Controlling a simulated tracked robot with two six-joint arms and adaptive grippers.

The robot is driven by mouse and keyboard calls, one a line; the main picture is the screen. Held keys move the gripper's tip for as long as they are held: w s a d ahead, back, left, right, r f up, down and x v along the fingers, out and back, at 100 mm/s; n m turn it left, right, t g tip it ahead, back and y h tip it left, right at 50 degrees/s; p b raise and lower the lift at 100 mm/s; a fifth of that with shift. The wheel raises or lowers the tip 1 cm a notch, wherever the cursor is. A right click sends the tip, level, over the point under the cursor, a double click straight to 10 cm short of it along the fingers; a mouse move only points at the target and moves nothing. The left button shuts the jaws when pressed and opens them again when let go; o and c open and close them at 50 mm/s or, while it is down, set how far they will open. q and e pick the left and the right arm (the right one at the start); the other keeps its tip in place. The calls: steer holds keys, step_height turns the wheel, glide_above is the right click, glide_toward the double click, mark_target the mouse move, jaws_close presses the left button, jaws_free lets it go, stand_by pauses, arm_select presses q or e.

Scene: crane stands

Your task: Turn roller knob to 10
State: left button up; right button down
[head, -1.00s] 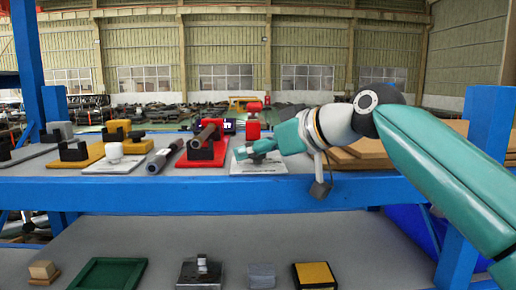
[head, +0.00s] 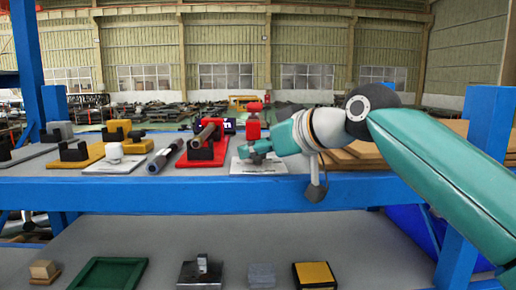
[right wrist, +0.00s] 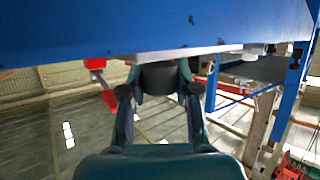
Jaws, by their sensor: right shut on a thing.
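The roller knob (right wrist: 160,78) shows as a dark round piece between my right fingers in the right wrist view. It sits on a pale plate (head: 258,168) with printed marks on the upper blue bench. My right gripper (head: 254,150) reaches in from the right, low over this plate, and is shut on the knob. It also shows in the right wrist view (right wrist: 160,90), with a finger on each side of the dark piece. The gripper hides most of the knob in the head view, and I cannot read its setting. My left gripper is not in view.
A red stand with a dark bar (head: 202,144) is left of the plate, and a red post (head: 253,123) stands behind it. A white knob (head: 114,151) on another plate is further left. Brown boards (head: 365,155) lie right. A lower shelf holds small blocks.

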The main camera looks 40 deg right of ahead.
steer(key=m+h, duration=0.2)
steer(key=h, duration=0.1)
steer(key=shift+a+m, duration=0.15)
steer(key=shift+m, duration=0.25)
steer(key=m+h, duration=0.3)
steer(key=h, duration=0.1)
steer(key=shift+g, duration=0.4)
steer(key=shift+m+g+h, duration=0.6)
steer(key=shift+m+h, duration=0.4)
steer(key=shift+m, duration=0.2)
steer(key=m+g+h+p, duration=0.1)
steer(key=m+g+h, duration=0.1)
steer(key=m+h, duration=0.1)
steer(key=shift+r+g, duration=0.1)
steer(key=shift+g, duration=0.3)
steer(key=shift+m+g+h+p, duration=1)
steer(key=shift+m+g, duration=0.4)
steer(key=shift+m, duration=0.3)
steer(key=shift+f, duration=0.2)
steer(key=c, duration=0.8)
jaws_free()
steer(key=shift+c, duration=0.2)
steer(key=shift+o, duration=0.2)
